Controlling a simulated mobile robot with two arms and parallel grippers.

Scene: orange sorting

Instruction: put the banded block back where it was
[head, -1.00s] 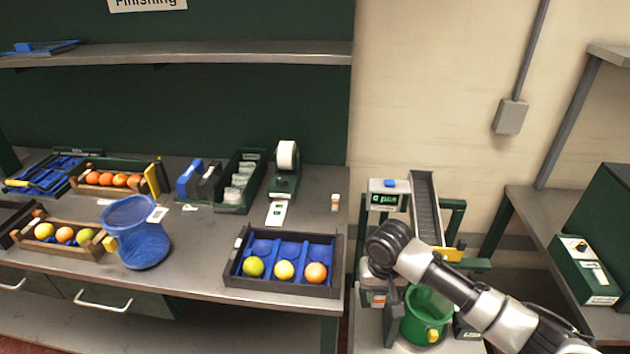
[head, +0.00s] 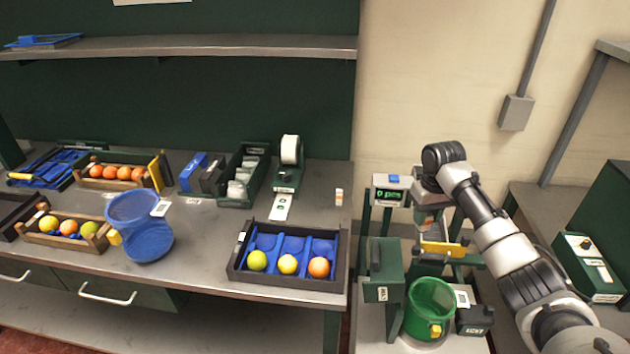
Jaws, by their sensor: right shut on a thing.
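My right gripper (head: 428,200) points down beside the small display unit and is shut on a block (head: 428,220) with pale and orange-red bands. The gripper and wrist hide much of that block. It appears held up, above the yellow bar; its exact gap to the parts behind cannot be told. A small white-and-orange banded piece (head: 339,196) stands on the bench near its right end, apart from the gripper. My left gripper is not in view.
A display unit (head: 390,190), a green box (head: 384,270), a green bucket (head: 431,310) and a yellow bar (head: 444,250) crowd the right stand. The bench holds a dark tray (head: 237,262) of fruit, a blue basket (head: 148,240) and a label printer (head: 287,180).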

